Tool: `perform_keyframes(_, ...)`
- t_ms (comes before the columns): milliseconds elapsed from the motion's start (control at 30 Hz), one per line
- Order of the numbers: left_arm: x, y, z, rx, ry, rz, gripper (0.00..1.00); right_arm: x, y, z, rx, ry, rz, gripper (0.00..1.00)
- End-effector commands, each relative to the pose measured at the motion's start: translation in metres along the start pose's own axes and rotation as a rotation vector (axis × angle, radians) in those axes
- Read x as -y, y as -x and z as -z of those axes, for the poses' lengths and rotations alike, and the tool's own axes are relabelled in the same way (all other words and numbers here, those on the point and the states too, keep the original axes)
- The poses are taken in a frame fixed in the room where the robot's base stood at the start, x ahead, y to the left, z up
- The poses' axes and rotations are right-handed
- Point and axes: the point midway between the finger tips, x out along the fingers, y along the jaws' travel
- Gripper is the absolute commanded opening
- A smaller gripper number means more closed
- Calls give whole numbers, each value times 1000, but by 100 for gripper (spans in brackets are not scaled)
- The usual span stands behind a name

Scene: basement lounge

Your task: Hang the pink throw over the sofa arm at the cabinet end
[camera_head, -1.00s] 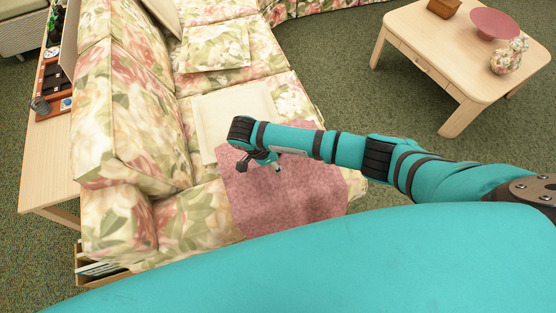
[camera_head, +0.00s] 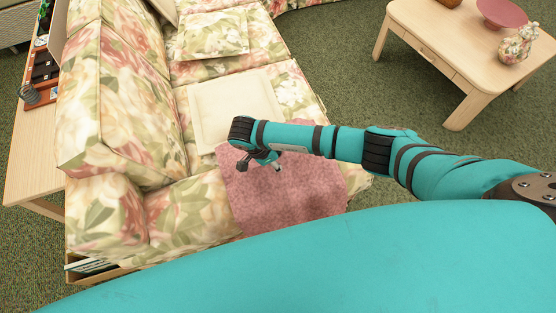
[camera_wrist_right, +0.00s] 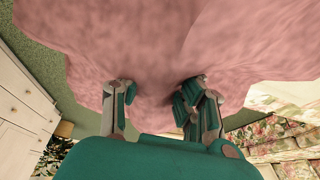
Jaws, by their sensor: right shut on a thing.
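The pink throw (camera_head: 290,190) hangs spread out from my right gripper (camera_head: 262,165), over the near end of the floral sofa (camera_head: 185,215). My right gripper is shut on the throw. In the right wrist view the throw (camera_wrist_right: 200,45) fills the upper part, with the fingers of my right gripper (camera_wrist_right: 160,98) at its edge. The sofa arm at the near end is partly hidden by the throw and my own body. I cannot tell whether the throw touches the sofa. My left gripper is not in view.
A cream cushion (camera_head: 225,105) and a floral cushion (camera_head: 212,35) lie on the seat. A wooden table (camera_head: 35,165) stands behind the sofa back. A coffee table (camera_head: 440,45) with a pink bowl (camera_head: 502,12) is at upper right. White drawers (camera_wrist_right: 22,110) show in the right wrist view.

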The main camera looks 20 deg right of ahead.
Motion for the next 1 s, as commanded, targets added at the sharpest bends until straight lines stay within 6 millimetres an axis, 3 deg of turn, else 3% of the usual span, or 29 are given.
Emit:
perform_keyframes(33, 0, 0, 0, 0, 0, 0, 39, 0, 0, 0, 0, 0, 1, 33)
perform_keyframes(200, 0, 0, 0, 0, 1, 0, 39, 0, 0, 0, 0, 0, 1, 55)
perform_keyframes(567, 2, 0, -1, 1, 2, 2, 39, 0, 5, 0, 1, 0, 2, 56)
perform_keyframes(667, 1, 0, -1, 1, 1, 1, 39, 2, 18, 0, 1, 1, 5, 56)
perform_keyframes(1000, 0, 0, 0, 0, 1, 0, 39, 1, 89, 0, 1, 1, 5, 56)
